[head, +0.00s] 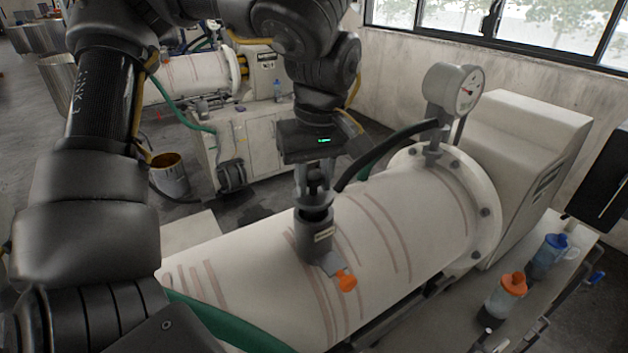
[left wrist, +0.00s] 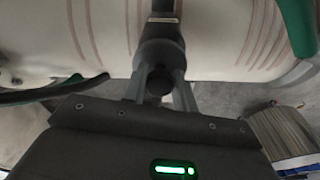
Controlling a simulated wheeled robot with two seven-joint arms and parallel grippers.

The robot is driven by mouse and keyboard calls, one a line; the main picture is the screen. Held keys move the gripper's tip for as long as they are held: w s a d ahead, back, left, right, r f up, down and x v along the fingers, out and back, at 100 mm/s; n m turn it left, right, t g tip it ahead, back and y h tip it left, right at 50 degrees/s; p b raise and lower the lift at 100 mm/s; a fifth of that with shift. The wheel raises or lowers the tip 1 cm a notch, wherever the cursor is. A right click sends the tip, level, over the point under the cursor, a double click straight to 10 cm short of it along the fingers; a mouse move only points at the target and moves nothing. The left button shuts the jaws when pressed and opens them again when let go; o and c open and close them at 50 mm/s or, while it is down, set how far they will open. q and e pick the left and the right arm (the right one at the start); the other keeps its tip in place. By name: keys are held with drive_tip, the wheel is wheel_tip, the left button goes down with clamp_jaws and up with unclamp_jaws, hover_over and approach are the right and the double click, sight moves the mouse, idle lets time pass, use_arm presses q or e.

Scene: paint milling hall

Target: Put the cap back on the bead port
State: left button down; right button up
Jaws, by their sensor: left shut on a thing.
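The bead port (head: 312,238) is a grey neck with a small label, standing on top of the pale mill cylinder. A grey bracket with an orange end (head: 346,280) sticks out at its foot. My left gripper (head: 314,186) is directly above the port, pointing down, shut on the dark knob of the cap (head: 315,208). In the left wrist view the round knob (left wrist: 158,82) sits between my two fingers (left wrist: 158,92). The cap appears upright and in line with the port. Whether it is fully seated or slightly raised cannot be told. My right gripper is out of view.
The mill cylinder (head: 400,225) carries a pressure gauge (head: 455,90) and a dark hose (head: 385,145) close to my left gripper. Bottles with an orange lid (head: 505,298) and a blue lid (head: 547,258) stand at the right. A bucket (head: 170,175) is on the floor behind.

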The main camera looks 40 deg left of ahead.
sight(313, 197)
use_arm(q)
drive_tip(key=shift+a+f, duration=0.1)
drive_tip(key=shift+f, duration=0.35)
drive_tip(key=shift+s, duration=0.1)
drive_tip(key=shift+d, duration=0.2)
drive_tip(key=shift+f, duration=0.2)
drive_tip(key=shift+a+f, duration=0.15)
drive_tip(key=shift+f, duration=0.35)
drive_tip(key=c, duration=1.1)
unclamp_jaws()
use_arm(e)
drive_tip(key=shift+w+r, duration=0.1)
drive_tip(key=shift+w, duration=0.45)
